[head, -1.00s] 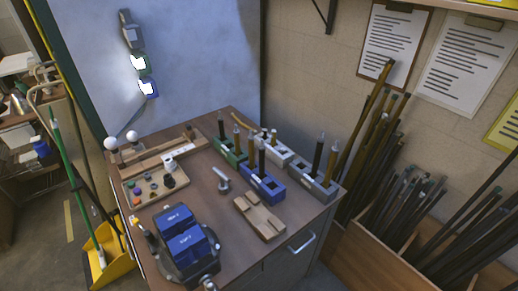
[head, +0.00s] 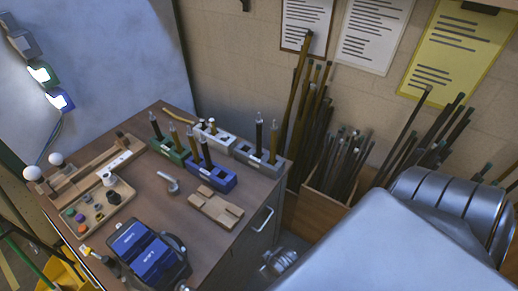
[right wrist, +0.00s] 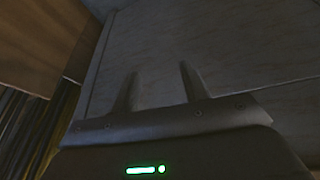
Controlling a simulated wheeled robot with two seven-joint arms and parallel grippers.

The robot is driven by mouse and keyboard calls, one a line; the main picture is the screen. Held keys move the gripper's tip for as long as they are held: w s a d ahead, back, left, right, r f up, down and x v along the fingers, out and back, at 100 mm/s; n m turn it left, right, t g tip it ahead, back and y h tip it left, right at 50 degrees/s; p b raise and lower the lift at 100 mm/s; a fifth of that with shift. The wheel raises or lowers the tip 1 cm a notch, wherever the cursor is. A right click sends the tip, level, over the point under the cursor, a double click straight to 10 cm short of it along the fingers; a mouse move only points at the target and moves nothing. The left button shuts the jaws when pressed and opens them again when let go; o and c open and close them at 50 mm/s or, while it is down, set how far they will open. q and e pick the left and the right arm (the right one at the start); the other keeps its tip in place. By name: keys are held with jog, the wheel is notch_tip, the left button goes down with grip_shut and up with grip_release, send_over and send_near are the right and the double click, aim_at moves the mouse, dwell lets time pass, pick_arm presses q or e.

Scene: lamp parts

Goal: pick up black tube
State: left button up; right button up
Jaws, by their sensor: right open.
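Several dark tubes (head: 345,168) stand in a wooden bin to the right of the table, in the head view. More dark tubes lean further right, partly hidden by my right arm. A black tube (head: 259,136) stands upright in the grey block, and others stand in the blue block (head: 212,179) and green block (head: 171,149). In the right wrist view my right gripper (right wrist: 158,70) is open, with nothing between its fingers. It faces a grey tiled surface, and dark rods (right wrist: 18,120) show blurred at lower left. My left gripper is out of view.
The table (head: 160,205) carries a tray of coloured knobs (head: 97,208), a dark device with blue panels (head: 142,252) and a wooden fixture (head: 215,207). A brown wooden panel (right wrist: 40,40) is at the wrist view's left. Papers hang on the wall.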

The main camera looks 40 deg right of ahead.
jog(key=w+r+m+t+p, duration=0.1)
jog(key=w+r, duration=0.2)
jog(key=r, duration=0.7)
jog(key=w+r+m+t+p, duration=0.1)
jog(key=w+r+t, duration=0.15)
jog(key=r, duration=0.75)
jog(key=m+t+h, duration=0.5)
jog(key=m+h, duration=0.3)
jog(key=h, duration=0.5)
send_near(259, 132)
jog(key=x, duration=0.3)
jog(key=p+x, duration=0.1)
jog(key=x, duration=0.2)
jog(key=shift+f, duration=0.25)
jog(key=shift+w+d+r+p, duration=0.1)
jog(key=shift+p, duration=0.25)
jog(key=p+x, duration=0.2)
jog(key=x, duration=0.2)
jog(key=shift+w+d+r, duration=0.1)
jog(key=shift+w+d, duration=0.05)
jog(key=shift+w, duration=0.05)
jog(key=shift+w+d, duration=0.15)
jog(key=shift+d, duration=0.05)
jog(key=shift+c, duration=0.2)
